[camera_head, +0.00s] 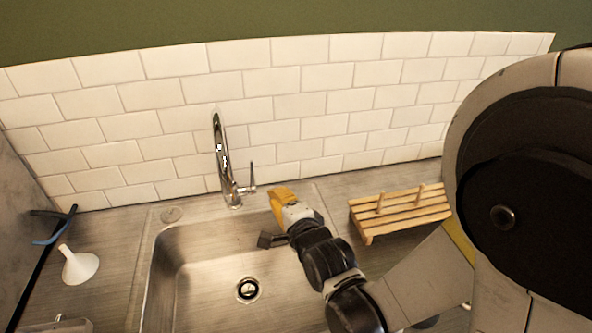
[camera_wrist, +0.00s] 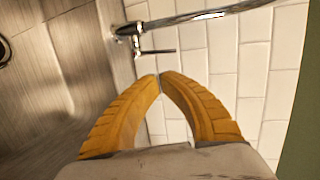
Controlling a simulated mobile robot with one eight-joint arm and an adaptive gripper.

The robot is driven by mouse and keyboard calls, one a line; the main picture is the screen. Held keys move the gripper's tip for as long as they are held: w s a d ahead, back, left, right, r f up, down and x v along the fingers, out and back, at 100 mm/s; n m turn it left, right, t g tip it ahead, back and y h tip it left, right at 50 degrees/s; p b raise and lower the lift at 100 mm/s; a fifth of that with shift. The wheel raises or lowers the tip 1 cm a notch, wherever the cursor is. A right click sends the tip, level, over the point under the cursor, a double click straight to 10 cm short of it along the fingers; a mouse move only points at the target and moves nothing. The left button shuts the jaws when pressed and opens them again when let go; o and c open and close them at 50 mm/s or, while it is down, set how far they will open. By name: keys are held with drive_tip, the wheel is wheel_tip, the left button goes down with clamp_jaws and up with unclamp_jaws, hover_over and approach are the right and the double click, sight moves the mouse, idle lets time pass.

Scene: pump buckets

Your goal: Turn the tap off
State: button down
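The chrome tap (camera_head: 222,158) stands at the back edge of the sink, with a tall curved spout. Its small side lever (camera_head: 250,184) is on the right of its base and points up. In the wrist view the tap (camera_wrist: 195,20) lies across the top, and the lever (camera_wrist: 157,51) sticks out just beyond my fingertips. My gripper (camera_head: 277,194) is to the right of the lever, apart from it. Its two yellow fingers (camera_wrist: 159,76) have their tips together with nothing between them. I see no clear water stream under the spout.
The steel sink (camera_head: 165,268) has a drain (camera_head: 247,290) in its floor. A wooden rack (camera_head: 400,212) stands on the counter to the right. A white funnel (camera_head: 78,266) and a blue-handled tool (camera_head: 56,229) are at the left. A white tiled wall (camera_head: 300,78) closes the back.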

sight(251, 177)
drive_tip(key=r+b+x, duration=0.1)
drive_tip(key=b+x, duration=0.2)
drive_tip(key=x, duration=1)
drive_tip(key=shift+w+a, duration=0.3)
drive_tip(key=shift+r, duration=0.1)
drive_tip(key=shift+w+a+r+g+p, duration=0.1)
drive_tip(key=shift+w+a+g+p, duration=0.2)
drive_tip(key=shift+w+p, duration=0.25)
drive_tip(key=shift+d, duration=0.1)
